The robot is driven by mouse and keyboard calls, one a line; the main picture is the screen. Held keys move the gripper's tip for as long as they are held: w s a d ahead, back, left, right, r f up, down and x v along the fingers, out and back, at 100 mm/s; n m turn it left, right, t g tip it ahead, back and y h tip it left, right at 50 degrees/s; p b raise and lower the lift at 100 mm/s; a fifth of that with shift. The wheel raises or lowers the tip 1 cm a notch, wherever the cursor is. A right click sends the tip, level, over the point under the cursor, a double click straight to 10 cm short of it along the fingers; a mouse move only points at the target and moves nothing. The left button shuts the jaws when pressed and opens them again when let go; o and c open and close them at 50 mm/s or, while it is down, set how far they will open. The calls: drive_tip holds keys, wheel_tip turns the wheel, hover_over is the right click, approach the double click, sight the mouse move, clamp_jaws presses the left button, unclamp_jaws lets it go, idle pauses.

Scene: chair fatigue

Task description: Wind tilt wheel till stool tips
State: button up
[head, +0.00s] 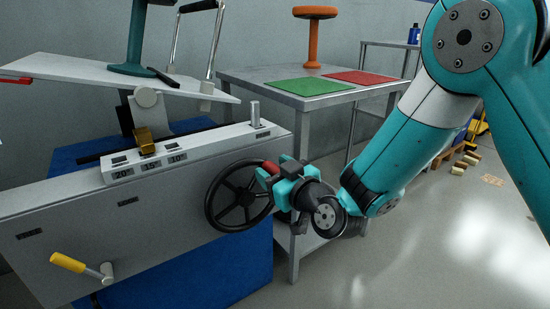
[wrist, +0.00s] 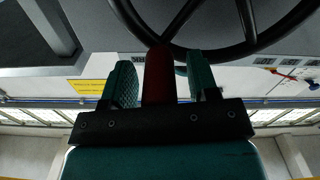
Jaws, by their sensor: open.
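The black spoked tilt wheel (head: 216,204) is on the front of the grey test bench, with a red handle (head: 270,167) at its upper right rim. My gripper (head: 273,174) is at this handle. In the wrist view the red handle (wrist: 160,76) lies between my two open teal fingers, with a small gap on each side; the wheel's rim and spokes (wrist: 248,20) show beyond it. A teal stool (head: 135,45) stands on the white tilting plate (head: 60,68), its top cut off by the frame. The plate appears to slope down to the right.
A brass pointer (head: 145,140) sits by a scale marked 20, 15 and 10. A yellow-handled crank (head: 68,262) sticks out at the bench's lower left. A grey table (head: 245,75) behind holds an orange stool (head: 313,35), a green mat (head: 308,86) and a red mat (head: 361,77).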

drive_tip(key=shift+w+a, duration=0.1)
clamp_jaws()
drive_tip(key=shift+w+d+f+m+b, duration=0.15)
drive_tip(key=shift+d+f+m+b, duration=0.15)
drive_tip(key=shift+f+m+b, duration=0.45)
drive_tip(key=shift+w+d+m+b, duration=0.35)
drive_tip(key=shift+m+b, duration=0.2)
drive_tip(key=shift+b, duration=0.4)
unclamp_jaws()
drive_tip(key=shift+s+r, duration=0.1)
drive_tip(key=shift+s+d, duration=0.1)
